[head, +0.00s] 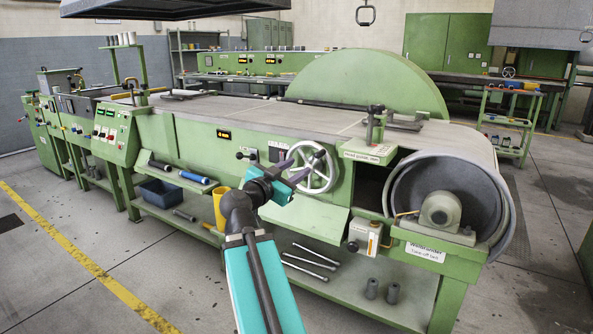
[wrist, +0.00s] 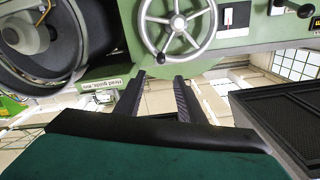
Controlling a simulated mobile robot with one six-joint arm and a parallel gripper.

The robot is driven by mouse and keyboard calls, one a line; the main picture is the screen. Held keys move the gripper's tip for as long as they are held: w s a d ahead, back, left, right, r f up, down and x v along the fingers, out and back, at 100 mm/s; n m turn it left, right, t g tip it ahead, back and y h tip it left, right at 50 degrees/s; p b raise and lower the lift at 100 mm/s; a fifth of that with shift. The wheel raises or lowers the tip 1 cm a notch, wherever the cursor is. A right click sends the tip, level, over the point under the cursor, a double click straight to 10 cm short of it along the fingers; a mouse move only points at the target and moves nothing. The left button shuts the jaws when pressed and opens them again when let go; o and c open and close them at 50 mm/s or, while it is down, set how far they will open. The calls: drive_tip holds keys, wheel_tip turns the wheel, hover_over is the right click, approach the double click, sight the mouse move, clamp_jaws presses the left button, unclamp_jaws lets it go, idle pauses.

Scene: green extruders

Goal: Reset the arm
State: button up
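My gripper (head: 296,170) is at the end of my raised arm, in front of the green machine (head: 195,126). In the wrist view its two dark fingers (wrist: 160,78) stand apart with nothing between them. The silver handwheel (head: 318,181) is just beyond the fingertips in the head view. It also shows at the top of the wrist view (wrist: 176,22). I cannot tell from these frames whether the fingers touch the wheel; there seems to be a gap.
A small green shelf (head: 318,222) juts out below the wheel. A yellow cup (head: 220,208), a blue roll (head: 195,177) and a blue bin (head: 160,193) are left of my arm. A take-off drum (head: 490,198) is at right. The floor at front left (head: 60,270) is clear.

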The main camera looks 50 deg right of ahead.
idle(0.3)
drive_tip(key=w+a+f+n+t+y+p, duration=0.2)
drive_tip(key=w+a+f+n+y+p, duration=0.15)
drive_tip(key=w+a+f+p, duration=0.65)
drive_tip(key=s+a+f+n+g+y+p, duration=0.15)
drive_tip(key=a+f+p, duration=0.35)
drive_tip(key=f, duration=0.5)
drive_tip(key=a+f+n+y+p, duration=0.3)
drive_tip(key=a+f, duration=0.4)
drive_tip(key=f, duration=0.2)
drive_tip(key=s+a+f+n+g+y+p, duration=0.4)
drive_tip(key=s+a+f+p, duration=0.2)
drive_tip(key=s+a+f, duration=0.7)
drive_tip(key=s+a+f+n+g+y+p, duration=0.1)
drive_tip(key=s+a+f+n+g+y, duration=0.1)
drive_tip(key=s+a, duration=0.5)
drive_tip(key=s+a+f+n+g+y+p, duration=0.1)
drive_tip(key=s+a+f+n, duration=0.4)
drive_tip(key=s, duration=0.5)
drive_tip(key=a+g+y, duration=0.1)
drive_tip(key=a+y, duration=0.1)
drive_tip(key=shift+n+y+p, duration=0.4)
